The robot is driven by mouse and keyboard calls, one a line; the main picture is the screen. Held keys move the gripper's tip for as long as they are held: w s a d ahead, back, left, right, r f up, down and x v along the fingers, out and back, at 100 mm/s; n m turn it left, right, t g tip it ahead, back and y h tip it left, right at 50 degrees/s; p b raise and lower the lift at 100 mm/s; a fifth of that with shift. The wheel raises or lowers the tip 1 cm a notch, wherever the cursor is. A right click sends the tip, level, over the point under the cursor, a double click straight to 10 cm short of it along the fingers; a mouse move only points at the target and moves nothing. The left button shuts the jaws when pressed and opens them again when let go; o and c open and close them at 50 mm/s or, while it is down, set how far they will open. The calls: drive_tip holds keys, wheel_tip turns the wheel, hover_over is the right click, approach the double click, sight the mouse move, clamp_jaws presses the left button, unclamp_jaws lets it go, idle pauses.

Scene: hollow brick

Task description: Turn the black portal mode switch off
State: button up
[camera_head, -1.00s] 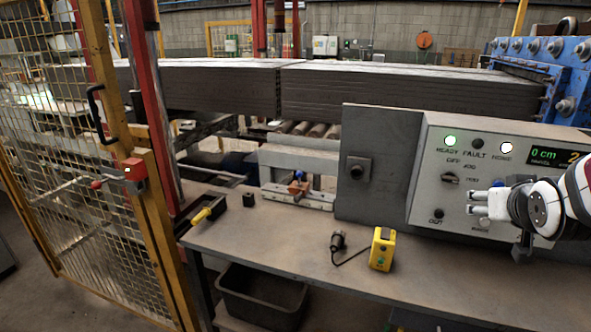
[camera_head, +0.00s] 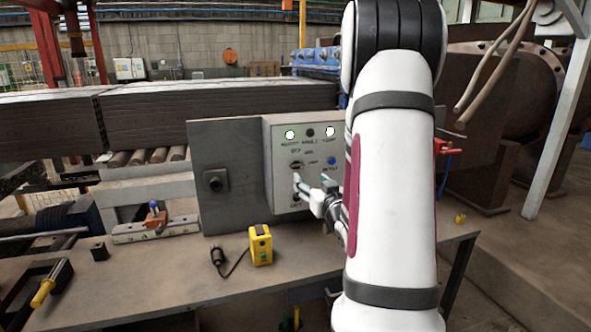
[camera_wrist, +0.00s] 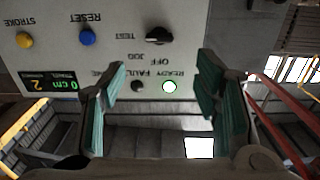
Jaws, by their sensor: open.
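The black portal mode switch (camera_wrist: 157,36) is a rotary knob on the light grey control panel (camera_wrist: 60,20). The wrist view is upside down; the labels OFF, JOG and TEST stand around the knob. Its handle looks roughly level, but its exact setting is hard to tell. The switch also shows small in the head view (camera_head: 296,165). My gripper (camera_wrist: 160,78) is open and empty, its two green-padded fingers apart, with the knob seen beyond the gap between them. In the head view my gripper (camera_head: 305,188) is close to the panel, just below the switch.
A blue RESET button (camera_wrist: 87,37), a yellow STROKE button (camera_wrist: 25,40), a lit READY lamp (camera_wrist: 169,87) and a display (camera_wrist: 48,84) share the panel. A yellow box (camera_head: 260,245) with a cable stands on the bench (camera_head: 200,300). My arm hides the panel's right side.

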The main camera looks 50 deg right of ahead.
sight(299, 166)
drive_tip(key=x, duration=1)
drive_tip(key=shift+w+d, duration=0.25)
drive_tip(key=shift+c, duration=0.3)
drive_tip(key=c, duration=1.1)
